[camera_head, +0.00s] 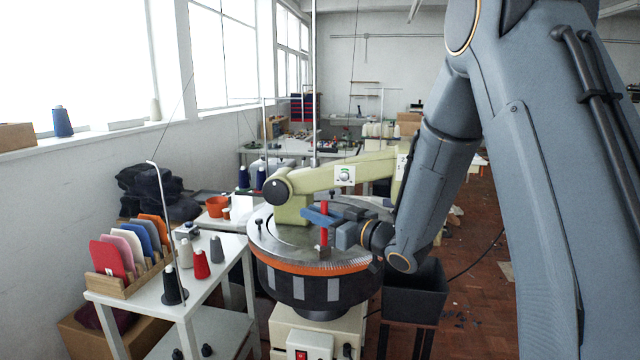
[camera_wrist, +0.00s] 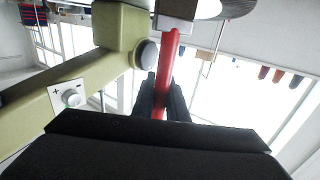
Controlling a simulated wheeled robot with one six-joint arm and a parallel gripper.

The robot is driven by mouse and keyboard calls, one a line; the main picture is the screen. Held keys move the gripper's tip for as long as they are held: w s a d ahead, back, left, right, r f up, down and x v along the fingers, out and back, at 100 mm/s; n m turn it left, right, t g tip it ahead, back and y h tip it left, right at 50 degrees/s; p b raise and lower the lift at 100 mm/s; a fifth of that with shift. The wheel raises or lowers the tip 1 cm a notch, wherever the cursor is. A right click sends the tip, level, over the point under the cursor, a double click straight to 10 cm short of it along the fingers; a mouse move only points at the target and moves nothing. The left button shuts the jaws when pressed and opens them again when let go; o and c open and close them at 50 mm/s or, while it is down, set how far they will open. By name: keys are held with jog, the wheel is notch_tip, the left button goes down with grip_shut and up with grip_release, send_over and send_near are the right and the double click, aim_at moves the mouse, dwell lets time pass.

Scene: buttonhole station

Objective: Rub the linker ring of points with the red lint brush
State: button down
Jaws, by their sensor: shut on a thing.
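The linker (camera_head: 316,250) has a round steel plate, a ring of fine points (camera_head: 345,267) along its rim, an orange band below and a pale green arm (camera_head: 318,180) above. My gripper (camera_head: 320,217) is over the front of the plate, shut on the red lint brush (camera_head: 324,208). The brush is upright in the head view, its handle showing above and below the fingers. In the wrist view the red handle (camera_wrist: 169,72) runs between my dark fingers (camera_wrist: 164,97) to a pale head (camera_wrist: 175,24) close to the linker. I cannot tell whether the head touches the points.
A white table (camera_head: 215,262) at left holds a wooden rack (camera_head: 128,285) of coloured pieces and several yarn cones (camera_head: 201,264). A dark bin (camera_head: 415,290) stands right of the linker. The green arm is close behind my gripper. The floor at right is mostly open.

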aim_at(322, 202)
notch_tip(322, 202, up, 4)
jog(key=shift+s+d+f+p, duration=0.1)
jog(key=shift+d+f+p, duration=0.05)
jog(key=shift+p, duration=0.95)
jog(key=shift+r+p, duration=1.45)
jog(key=shift+r, duration=0.7)
